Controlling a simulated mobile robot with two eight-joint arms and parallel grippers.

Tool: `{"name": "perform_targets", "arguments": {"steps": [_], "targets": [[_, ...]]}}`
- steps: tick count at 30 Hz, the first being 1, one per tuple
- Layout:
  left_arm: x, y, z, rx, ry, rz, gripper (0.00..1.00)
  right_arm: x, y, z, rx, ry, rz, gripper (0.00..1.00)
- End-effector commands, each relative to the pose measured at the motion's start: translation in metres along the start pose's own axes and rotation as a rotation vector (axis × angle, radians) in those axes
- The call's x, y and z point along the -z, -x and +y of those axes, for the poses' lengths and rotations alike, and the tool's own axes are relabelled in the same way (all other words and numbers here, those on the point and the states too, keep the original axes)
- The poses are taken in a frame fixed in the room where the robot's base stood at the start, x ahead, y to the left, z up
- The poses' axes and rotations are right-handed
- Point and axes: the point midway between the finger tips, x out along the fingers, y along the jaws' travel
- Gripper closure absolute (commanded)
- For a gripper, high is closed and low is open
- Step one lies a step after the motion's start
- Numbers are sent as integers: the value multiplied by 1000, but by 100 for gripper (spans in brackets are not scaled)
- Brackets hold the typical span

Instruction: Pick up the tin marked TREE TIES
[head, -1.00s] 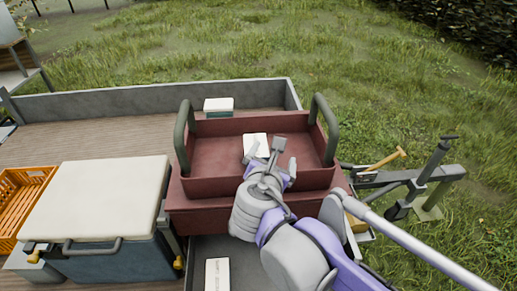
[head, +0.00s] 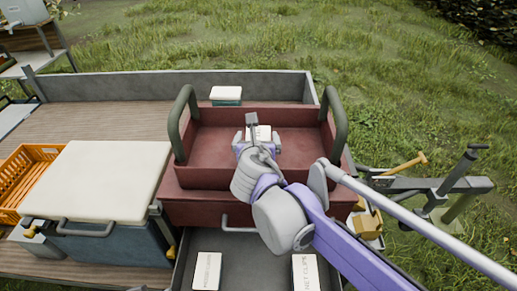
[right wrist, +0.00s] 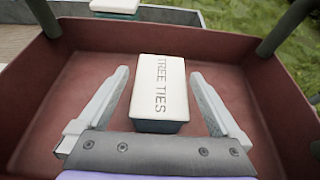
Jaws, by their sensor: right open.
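The tin marked TREE TIES (right wrist: 160,88) has a white lid with dark lettering and a dark body. It lies in the open red tray (right wrist: 45,75) of a toolbox; in the head view its lid (head: 263,132) shows partly behind my right gripper (head: 257,143). My right gripper is open above the tray. In the right wrist view its two fingers (right wrist: 160,78) stand one on each side of the tin, with a gap on both sides and not closed on it. My left gripper is not in view.
Green upright handles (head: 338,125) flank the tray. An open grey drawer (head: 250,262) below holds a tin marked NET CLIPS (head: 305,272) and another white-lidded tin (head: 207,271). Another tin (head: 226,95) stands behind the tray. A cool box (head: 95,180) and orange crate (head: 22,175) are left.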

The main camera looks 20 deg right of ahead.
Motion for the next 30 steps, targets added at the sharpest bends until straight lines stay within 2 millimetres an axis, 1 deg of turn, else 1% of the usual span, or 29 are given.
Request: {"name": "perform_targets", "arguments": {"steps": [9, 12, 19, 20, 21, 23, 24, 26, 30], "targets": [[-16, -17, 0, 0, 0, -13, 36, 2, -44, -3, 2, -1, 1, 0], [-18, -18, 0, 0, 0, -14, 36, 1, -50, -3, 0, -1, 0, 0], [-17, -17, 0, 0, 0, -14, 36, 0, -51, -3, 0, -1, -1, 0], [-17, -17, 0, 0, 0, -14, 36, 0, -51, -3, 0, -1, -1, 4], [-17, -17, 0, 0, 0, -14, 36, 0, -51, -3, 0, -1, -1, 11], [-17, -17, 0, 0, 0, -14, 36, 0, -51, -3, 0, -1, 0, 22], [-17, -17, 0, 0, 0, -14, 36, 0, -50, -3, 0, -1, 0, 29], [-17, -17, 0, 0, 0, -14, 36, 0, -50, -3, 0, -1, 0, 40], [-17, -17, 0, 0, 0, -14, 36, 0, -50, -3, 0, -1, 0, 65]]}}
